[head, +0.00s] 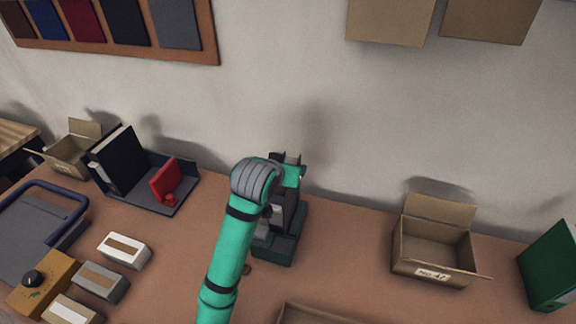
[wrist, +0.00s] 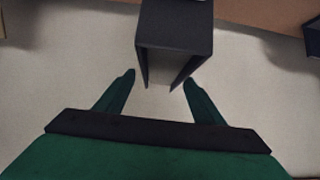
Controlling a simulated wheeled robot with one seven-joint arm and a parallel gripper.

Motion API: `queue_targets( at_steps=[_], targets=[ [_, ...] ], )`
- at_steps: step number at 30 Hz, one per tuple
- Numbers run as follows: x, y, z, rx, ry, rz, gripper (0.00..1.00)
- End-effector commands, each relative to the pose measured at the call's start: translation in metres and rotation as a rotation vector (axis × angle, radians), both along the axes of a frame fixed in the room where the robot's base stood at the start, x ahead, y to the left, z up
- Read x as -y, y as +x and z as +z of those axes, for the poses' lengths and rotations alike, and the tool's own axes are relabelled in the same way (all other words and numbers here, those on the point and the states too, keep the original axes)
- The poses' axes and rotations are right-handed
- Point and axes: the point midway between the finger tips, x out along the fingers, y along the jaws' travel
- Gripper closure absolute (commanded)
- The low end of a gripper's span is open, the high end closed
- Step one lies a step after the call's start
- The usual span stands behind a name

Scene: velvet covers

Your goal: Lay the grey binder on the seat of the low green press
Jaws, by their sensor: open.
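In the wrist view a dark grey, binder-like thing (wrist: 175,32) is ahead, with two thin cover-like sides pointing back at me. My gripper (wrist: 159,78) is open, its green fingertips close to the ends of those sides; I cannot tell whether they touch. In the head view my arm covers much of the middle. A low dark green base (head: 275,251), which looks like the green press, stands on the table there. A dark upright form shows above it beside my arm; whether that is the grey binder or part of the press is unclear.
A black binder (head: 115,160) and a red item (head: 165,180) stand on a blue-grey stand at left. Small boxes (head: 125,250) and a blue-framed tray (head: 40,235) lie nearer. An open carton (head: 435,250) and a green binder (head: 550,265) are at right. The wall is close behind.

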Motion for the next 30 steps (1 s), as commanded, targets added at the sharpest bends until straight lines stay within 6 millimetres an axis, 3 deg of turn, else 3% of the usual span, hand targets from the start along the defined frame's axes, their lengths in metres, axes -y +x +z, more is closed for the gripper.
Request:
queue_targets(
  at_steps=[13, 30],
  targets=[
    [-0.019, -0.059, 0.047, 0.004, 0.000, 0.000, 0.38],
    [-0.023, -0.069, 0.054, 0.002, 0.001, 0.000, 0.38]
  ],
)
